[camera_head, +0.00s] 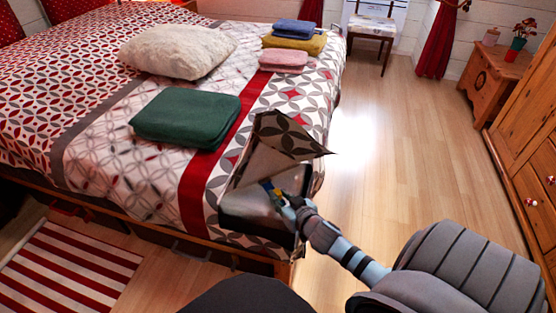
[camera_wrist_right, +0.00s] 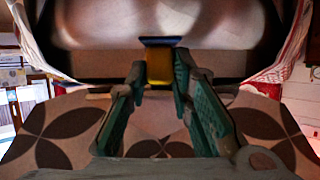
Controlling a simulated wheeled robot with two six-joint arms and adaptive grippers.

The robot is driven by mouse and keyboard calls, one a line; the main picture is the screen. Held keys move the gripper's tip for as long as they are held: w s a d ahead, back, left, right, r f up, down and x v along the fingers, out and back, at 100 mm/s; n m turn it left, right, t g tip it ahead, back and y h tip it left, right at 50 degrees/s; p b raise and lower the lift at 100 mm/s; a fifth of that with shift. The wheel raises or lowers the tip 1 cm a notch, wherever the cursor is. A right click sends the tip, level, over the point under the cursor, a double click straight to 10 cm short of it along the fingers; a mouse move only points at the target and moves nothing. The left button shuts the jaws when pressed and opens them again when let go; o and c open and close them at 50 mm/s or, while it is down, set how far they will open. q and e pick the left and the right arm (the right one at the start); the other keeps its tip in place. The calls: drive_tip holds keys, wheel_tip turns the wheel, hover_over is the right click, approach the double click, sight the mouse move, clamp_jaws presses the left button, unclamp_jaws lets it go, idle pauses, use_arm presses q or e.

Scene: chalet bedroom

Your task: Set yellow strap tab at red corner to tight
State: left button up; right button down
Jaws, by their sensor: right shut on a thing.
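My right gripper (camera_head: 272,190) is at the near right corner of the bed. In the right wrist view its green fingers (camera_wrist_right: 160,78) are shut on the yellow strap tab (camera_wrist_right: 160,66), one finger on each side. A dark blue strap piece (camera_wrist_right: 158,41) shows just behind the tab. The tab is tiny and mostly hidden by the gripper in the head view. A bare greyish mattress corner (camera_head: 245,211) shows there, with a patterned cover flap (camera_head: 288,137) folded up above it. I cannot read the strap's setting. My left gripper is not in view.
On the bed lie a dark green folded blanket (camera_head: 185,119), a cream pillow (camera_head: 180,50) and folded towels (camera_head: 283,60). A red band (camera_head: 205,180) crosses the bedding. Wooden floor (camera_head: 390,150) is clear right of the bed; a wooden dresser (camera_head: 525,150) stands at the far right.

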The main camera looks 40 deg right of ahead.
drive_tip(key=c, duration=1.4)
unclamp_jaws()
drive_tip(key=shift+s+f, duration=0.1)
drive_tip(key=v, duration=1.2)
